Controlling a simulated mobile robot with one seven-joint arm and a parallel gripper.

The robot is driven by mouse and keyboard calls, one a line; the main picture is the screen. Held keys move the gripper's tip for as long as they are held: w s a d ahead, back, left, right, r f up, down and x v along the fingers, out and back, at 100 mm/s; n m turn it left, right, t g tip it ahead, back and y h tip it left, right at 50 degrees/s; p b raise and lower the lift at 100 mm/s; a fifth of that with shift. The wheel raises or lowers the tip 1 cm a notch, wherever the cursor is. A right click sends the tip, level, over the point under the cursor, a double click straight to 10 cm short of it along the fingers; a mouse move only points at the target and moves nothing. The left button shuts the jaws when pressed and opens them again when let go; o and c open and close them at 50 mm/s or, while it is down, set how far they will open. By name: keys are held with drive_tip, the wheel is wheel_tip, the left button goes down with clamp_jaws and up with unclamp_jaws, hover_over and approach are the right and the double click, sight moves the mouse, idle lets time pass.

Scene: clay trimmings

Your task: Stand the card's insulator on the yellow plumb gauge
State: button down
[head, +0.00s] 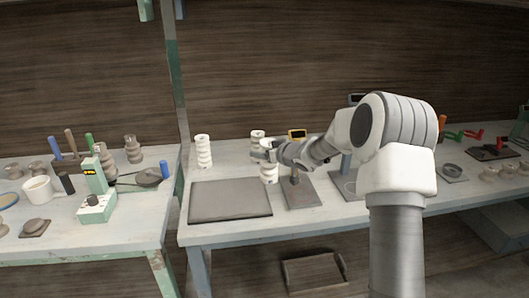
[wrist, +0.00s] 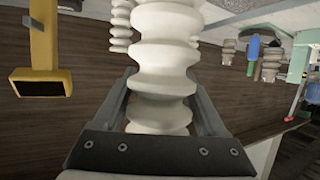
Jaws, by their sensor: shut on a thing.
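My gripper (head: 262,156) is shut on a white ribbed insulator (head: 268,174), which also shows large between the fingers in the wrist view (wrist: 164,60). In the head view it looks upright, over or just behind the back right of a dark mat; I cannot tell whether it touches the table. The yellow plumb gauge (head: 298,134) has a dark screen and stands to the right of my gripper, partly hidden by my arm. In the wrist view the gauge (wrist: 42,75) is at the left, apart from the held insulator. I cannot make out the card.
Two more white insulators stand behind, one at the left (head: 204,152) and one near my gripper (head: 257,137). The dark mat (head: 230,202) is bare. A dark plate (head: 301,194) lies right of it. The left table holds a green device (head: 96,207) and pots.

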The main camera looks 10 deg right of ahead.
drive_tip(key=s+f+m+h, duration=0.1)
drive_tip(key=s+f, duration=0.2)
drive_tip(key=s, duration=0.4)
drive_tip(key=s+f+m+h, duration=0.2)
drive_tip(key=s+f, duration=0.2)
drive_tip(key=s, duration=0.3)
drive_tip(key=s+f+m+t+h, duration=0.1)
drive_tip(key=s+f+h, duration=0.1)
drive_tip(key=s+f, duration=0.2)
drive_tip(key=s, duration=0.3)
drive_tip(key=shift+s+d+f, duration=0.2)
drive_tip(key=shift+s+d, duration=0.1)
drive_tip(key=shift+s, duration=0.05)
